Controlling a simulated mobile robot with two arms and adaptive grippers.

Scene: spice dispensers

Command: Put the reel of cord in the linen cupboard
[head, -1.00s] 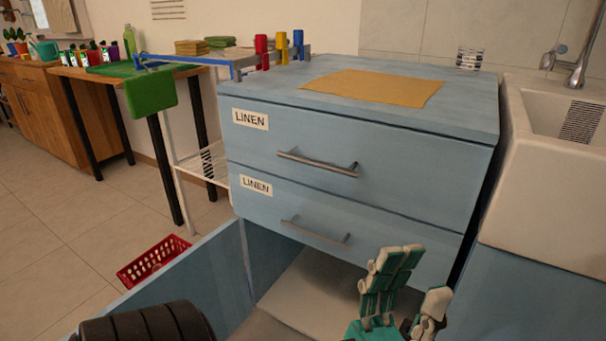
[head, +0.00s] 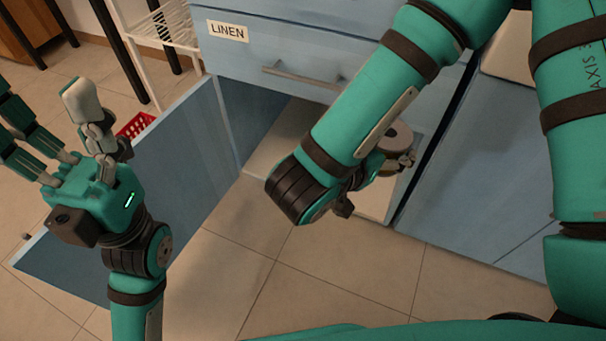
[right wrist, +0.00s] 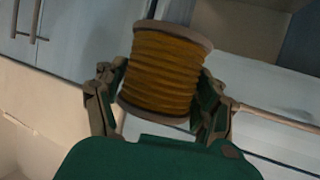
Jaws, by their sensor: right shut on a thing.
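The reel of cord shows in the right wrist view (right wrist: 160,75) as mustard-brown cord between two pale round flanges. My right gripper (right wrist: 158,100) is shut on it, with fingers on both sides. In the head view the reel (head: 398,136) shows mostly as a pale flange at the right gripper (head: 378,165), in front of the cupboard's lower opening. My forearm hides part of it. The linen cupboard (head: 290,40) is pale blue, with its lower door (head: 185,165) swung open to the left. My left gripper (head: 50,130) is open and empty, fingers up, left of the door.
A drawer with a bar handle (head: 305,77) and a LINEN label is shut above the opening. A red basket (head: 135,125) shows behind the open door. A white wire rack (head: 165,25) stands beyond. Tiled floor in front is clear.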

